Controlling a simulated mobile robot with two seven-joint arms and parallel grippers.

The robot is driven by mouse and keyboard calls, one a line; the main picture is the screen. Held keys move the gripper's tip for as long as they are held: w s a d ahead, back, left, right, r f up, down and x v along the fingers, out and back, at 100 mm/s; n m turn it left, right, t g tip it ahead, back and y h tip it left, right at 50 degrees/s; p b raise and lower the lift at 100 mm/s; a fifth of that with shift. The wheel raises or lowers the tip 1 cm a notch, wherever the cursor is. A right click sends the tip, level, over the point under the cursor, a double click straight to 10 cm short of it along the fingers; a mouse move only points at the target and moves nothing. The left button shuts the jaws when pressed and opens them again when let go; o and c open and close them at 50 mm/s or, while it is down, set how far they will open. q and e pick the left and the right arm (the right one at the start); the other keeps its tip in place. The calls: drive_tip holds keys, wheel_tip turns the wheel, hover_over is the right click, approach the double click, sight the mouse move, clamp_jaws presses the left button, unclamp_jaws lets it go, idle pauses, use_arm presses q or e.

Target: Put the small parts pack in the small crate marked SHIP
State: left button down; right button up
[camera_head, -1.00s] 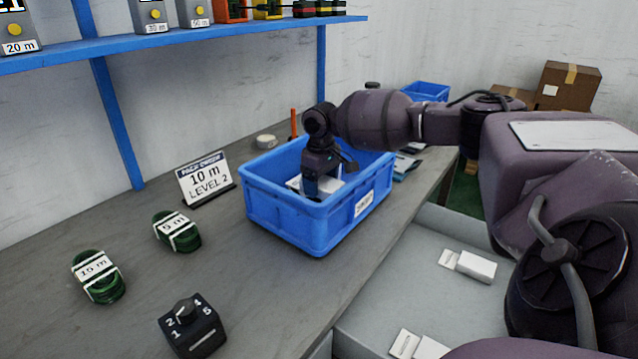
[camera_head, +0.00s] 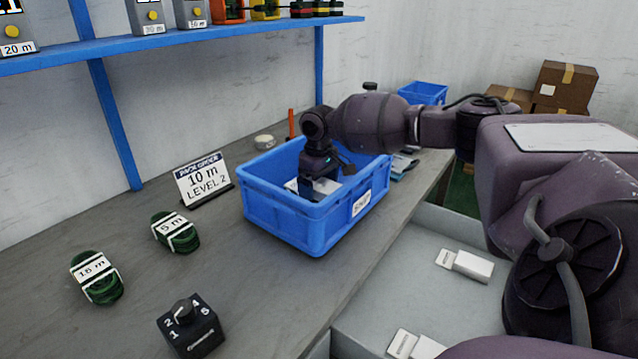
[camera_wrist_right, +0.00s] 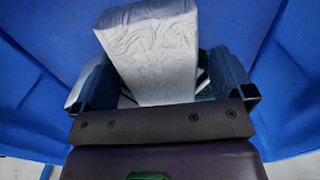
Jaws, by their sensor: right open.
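The small blue crate (camera_head: 283,222) stands on the bench with a white label on its right side, too blurred to read surely. My right gripper (camera_head: 318,188) reaches down inside it, with its jaws open. A pale grey-white pack (camera_wrist_right: 150,50) lies in the crate and shows between and beyond the open fingers (camera_wrist_right: 168,88) in the right wrist view. I cannot tell whether a finger touches it. Another pale piece and some green lie partly hidden by the gripper. My left gripper is out of view.
A black dial box (camera_head: 190,325), green coils (camera_head: 97,278) and a "10 m LEVEL 2" sign (camera_head: 203,180) stand left of the crate. Another blue crate (camera_head: 423,92) is farther back. White packs (camera_head: 466,264) lie in the grey tray at right.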

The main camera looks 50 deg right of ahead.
sight(318, 183)
drive_tip(key=shift+r, duration=0.4)
wheel_tip(318, 183, up, 5)
drive_tip(key=shift+r+p, duration=0.15)
drive_tip(key=shift+p, duration=0.5)
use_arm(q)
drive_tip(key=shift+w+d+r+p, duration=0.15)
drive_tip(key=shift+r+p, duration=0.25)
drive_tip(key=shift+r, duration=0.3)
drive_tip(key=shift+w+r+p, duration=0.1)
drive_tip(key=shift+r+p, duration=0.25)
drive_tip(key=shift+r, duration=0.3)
use_arm(e)
wheel_tip(318, 183, up, 7)
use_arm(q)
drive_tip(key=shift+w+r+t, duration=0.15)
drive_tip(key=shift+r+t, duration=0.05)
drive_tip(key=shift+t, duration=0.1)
use_arm(e)
drive_tip(key=shift+f, duration=0.2)
